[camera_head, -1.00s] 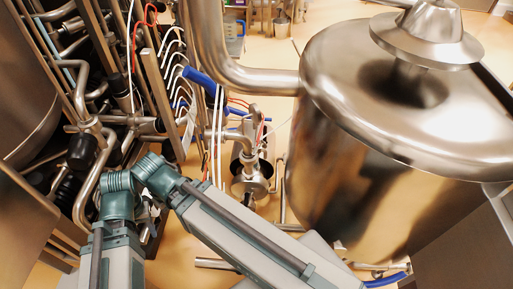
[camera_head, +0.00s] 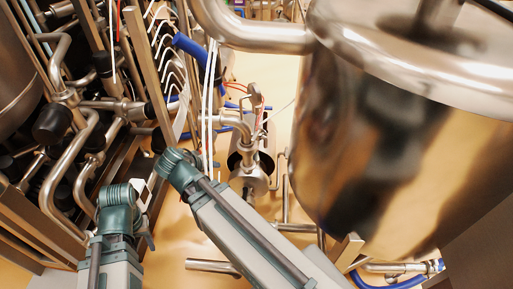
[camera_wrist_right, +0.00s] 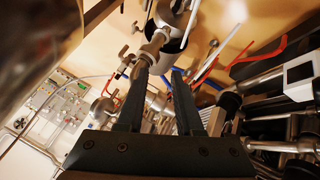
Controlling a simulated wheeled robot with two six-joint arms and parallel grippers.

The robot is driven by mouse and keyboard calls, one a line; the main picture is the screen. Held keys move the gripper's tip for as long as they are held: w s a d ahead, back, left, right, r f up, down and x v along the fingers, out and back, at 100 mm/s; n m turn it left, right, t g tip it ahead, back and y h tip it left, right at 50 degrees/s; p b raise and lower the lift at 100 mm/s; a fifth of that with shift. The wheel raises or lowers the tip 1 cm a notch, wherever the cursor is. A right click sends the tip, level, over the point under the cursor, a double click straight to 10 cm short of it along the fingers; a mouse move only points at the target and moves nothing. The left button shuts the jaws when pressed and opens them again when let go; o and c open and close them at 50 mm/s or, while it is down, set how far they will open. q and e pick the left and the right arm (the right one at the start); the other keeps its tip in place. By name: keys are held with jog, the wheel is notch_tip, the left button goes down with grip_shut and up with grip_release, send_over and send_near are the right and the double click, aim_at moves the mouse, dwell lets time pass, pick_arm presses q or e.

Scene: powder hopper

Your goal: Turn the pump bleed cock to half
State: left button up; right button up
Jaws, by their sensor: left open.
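The steel pump (camera_head: 249,178) stands on the floor near the middle of the head view, with pipe fittings above it. Small steel fittings with a lever-like piece (camera_wrist_right: 125,60) show in the right wrist view; I cannot tell for certain which is the bleed cock. My right gripper (camera_wrist_right: 160,72) has its two dark fingers apart, with pipework beyond the gap and nothing visibly gripped. In the head view its tips are hidden behind my right wrist. My left gripper (camera_head: 149,228) is mostly hidden beside its teal wrist, left of the pump, and open.
A large steel hopper vessel (camera_head: 385,130) fills the right side. Dense pipework on a rack (camera_head: 75,125) stands at the left. Blue hose (camera_head: 195,50) and white cables (camera_head: 209,110) run close left of the pump. Some bare floor (camera_head: 285,95) shows behind it.

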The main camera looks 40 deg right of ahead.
jog(key=w+d+f+m+t+h+b, duration=0.35)
jog(key=d+f+b, duration=0.45)
jog(key=d+b, duration=0.4)
jog(key=m+t+h+b, duration=0.3)
jog(key=h+b, duration=0.1)
jog(key=b, duration=1.1)
send_near(259, 127)
jog(key=x, duration=0.4)
jog(key=f+x, duration=0.1)
jog(key=x, duration=0.2)
jog(key=shift+w, duration=0.1)
grip_shut()
